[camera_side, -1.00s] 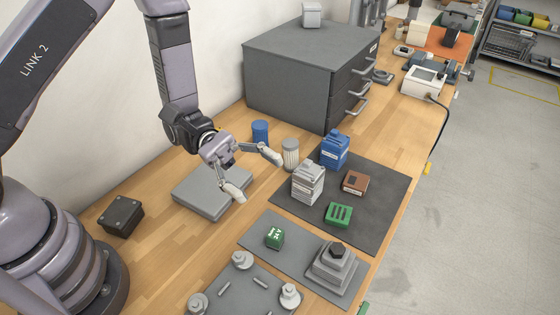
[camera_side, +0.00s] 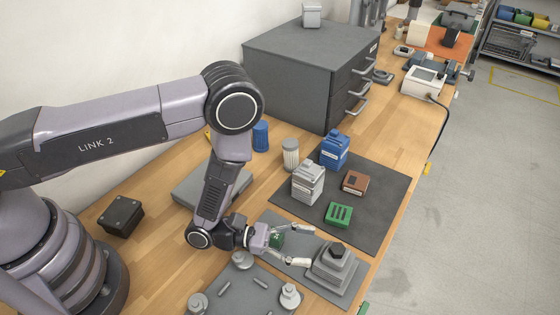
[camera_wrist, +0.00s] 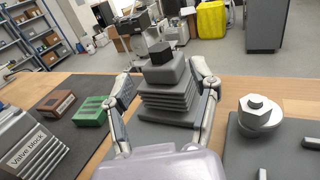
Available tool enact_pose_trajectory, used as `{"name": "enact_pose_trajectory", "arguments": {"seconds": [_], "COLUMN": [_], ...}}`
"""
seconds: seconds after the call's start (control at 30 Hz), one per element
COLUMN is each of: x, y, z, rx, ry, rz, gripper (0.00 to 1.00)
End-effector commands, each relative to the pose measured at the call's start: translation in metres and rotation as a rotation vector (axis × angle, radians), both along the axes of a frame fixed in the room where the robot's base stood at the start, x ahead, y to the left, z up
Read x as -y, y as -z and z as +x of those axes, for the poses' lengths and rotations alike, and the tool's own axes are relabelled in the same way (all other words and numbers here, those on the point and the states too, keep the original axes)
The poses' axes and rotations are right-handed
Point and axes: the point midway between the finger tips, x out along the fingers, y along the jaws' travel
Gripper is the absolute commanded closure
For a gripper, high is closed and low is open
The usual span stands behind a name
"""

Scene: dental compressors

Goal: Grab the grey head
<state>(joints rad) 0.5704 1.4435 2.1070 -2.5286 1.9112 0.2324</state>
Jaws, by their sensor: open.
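The grey head (camera_side: 333,264) is a stepped, finned block with a dark hex knob on top. It stands upright on a grey mat at the front right in the side view. In the wrist view the head (camera_wrist: 166,82) is straight ahead, framed between the fingers. My gripper (camera_side: 306,246) is low over the mat, lying nearly level, with its fingers spread towards the head. In the wrist view my gripper (camera_wrist: 167,92) is open, one finger to each side of the head. Contact with the head cannot be made out.
A dark mat (camera_side: 378,205) holds a grey valve block (camera_side: 308,184), a blue block (camera_side: 335,150), a brown block (camera_side: 355,182) and a green block (camera_side: 338,215). A grey plate with posts (camera_side: 245,290) lies at the front.

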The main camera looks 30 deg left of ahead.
Motion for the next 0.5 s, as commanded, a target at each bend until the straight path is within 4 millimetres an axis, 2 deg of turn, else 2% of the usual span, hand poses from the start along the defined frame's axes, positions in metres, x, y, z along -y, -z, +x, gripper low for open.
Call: {"name": "enact_pose_trajectory", "arguments": {"seconds": [0.17,0.4,0.5], "x": [0.012,0.046,0.055], "y": [-0.001,-0.001,-0.001], "z": [0.005,0.021,0.024], "rx": [0.002,0.004,0.002], "ry": [0.001,0.002,0.002], "rz": [-0.001,-0.001,-0.001], "gripper": [0.4,0.4,0.4]}}
